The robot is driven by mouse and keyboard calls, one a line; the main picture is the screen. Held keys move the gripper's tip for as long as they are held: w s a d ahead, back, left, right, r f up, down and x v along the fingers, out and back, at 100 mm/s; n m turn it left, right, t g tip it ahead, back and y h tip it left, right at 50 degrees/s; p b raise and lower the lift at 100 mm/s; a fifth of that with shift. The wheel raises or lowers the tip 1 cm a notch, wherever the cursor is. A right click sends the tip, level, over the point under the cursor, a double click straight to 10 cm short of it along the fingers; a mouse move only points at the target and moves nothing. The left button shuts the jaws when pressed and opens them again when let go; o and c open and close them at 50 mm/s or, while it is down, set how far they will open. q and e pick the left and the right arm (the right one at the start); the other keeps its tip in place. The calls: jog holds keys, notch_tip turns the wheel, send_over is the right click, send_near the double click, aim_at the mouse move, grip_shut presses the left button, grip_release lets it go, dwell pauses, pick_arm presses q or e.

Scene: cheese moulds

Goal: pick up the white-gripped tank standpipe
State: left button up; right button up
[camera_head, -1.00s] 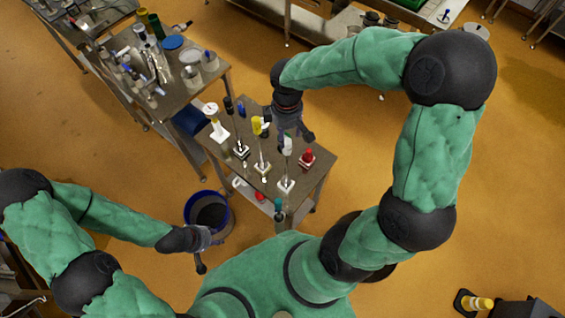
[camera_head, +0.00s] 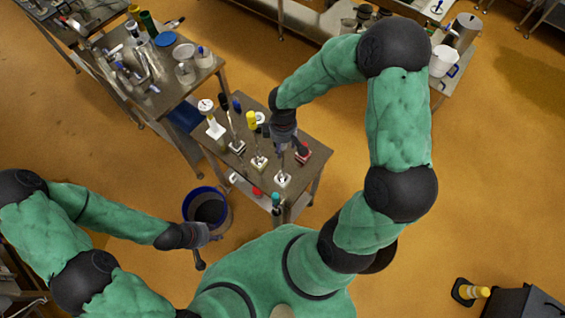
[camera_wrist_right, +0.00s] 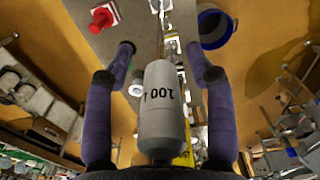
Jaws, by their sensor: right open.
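The white-gripped standpipe's pale grip, marked "100" (camera_wrist_right: 163,115), stands between the spread fingers of my right gripper (camera_wrist_right: 160,55) in the right wrist view, with no clear contact on either side. In the head view its square white base (camera_head: 283,180) and thin pipe show on the small table, and its grip is hidden by my right gripper (camera_head: 290,150). That gripper is open, pointing down over the table. My left gripper (camera_head: 206,240) hangs near the bucket, away from the table; its finger opening is unclear.
Close by stand a yellow-gripped standpipe (camera_head: 251,121), blue-gripped and black-gripped ones, a white piece (camera_head: 215,130) and a red piece (camera_head: 304,153). A blue-rimmed bucket (camera_head: 188,205) is on the floor. A crowded steel table (camera_head: 165,101) stands behind left.

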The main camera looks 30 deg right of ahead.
grip_shut()
dwell(0.3)
